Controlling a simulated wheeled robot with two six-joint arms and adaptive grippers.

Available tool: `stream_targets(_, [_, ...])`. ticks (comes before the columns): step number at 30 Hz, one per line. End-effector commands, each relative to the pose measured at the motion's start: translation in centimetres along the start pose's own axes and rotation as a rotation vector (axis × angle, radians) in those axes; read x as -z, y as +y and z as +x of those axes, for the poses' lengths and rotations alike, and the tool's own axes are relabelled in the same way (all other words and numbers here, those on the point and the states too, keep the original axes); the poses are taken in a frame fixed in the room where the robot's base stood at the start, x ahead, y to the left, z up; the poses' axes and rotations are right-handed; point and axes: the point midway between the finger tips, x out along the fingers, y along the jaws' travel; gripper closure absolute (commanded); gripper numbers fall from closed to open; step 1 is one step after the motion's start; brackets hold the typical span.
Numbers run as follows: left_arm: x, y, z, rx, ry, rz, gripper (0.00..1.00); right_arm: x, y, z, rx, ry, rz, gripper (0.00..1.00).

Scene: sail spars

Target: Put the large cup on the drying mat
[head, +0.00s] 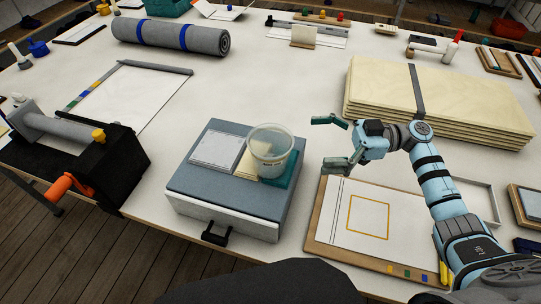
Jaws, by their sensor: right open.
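The large cup (271,152) is a translucent, pale tub-like cup. It stands upright on top of a grey-blue box with a drawer front (225,198). Under and around the cup lie a cream sheet (246,164) and a teal mat (283,181); I cannot tell for certain which piece is the drying mat. A light grey panel (215,150) lies to their left on the same box. My right gripper (333,144) is open and empty, just right of the cup and apart from it, its fingers pointing left towards it. My left gripper is not in view.
A wood-edged board with a yellow square (368,216) lies below my right arm. Stacked plywood panels (440,98) stand behind it. A black press with an orange handle (85,165) is at left, a grey roll (170,37) at the back.

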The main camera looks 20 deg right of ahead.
Motion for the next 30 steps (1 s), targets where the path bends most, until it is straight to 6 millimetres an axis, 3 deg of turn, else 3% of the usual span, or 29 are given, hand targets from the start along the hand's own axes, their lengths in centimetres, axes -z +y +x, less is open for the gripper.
stream_targets(3, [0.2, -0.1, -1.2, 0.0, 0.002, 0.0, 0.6, 0.6, 0.0, 3.2, 0.001, 0.005, -0.001, 0.0])
stream_targets(15, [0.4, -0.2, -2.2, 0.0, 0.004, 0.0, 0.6, 0.8, 0.4, 9.9, -0.002, 0.003, 0.0, 0.0])
stream_targets(23, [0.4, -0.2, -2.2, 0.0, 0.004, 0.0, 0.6, 0.6, 0.5, 10.8, -0.004, -0.001, 0.0, 0.0])
stream_targets(30, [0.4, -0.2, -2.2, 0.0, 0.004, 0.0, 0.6, 0.6, 0.5, 10.7, -0.004, 0.0, 0.0, 0.37])
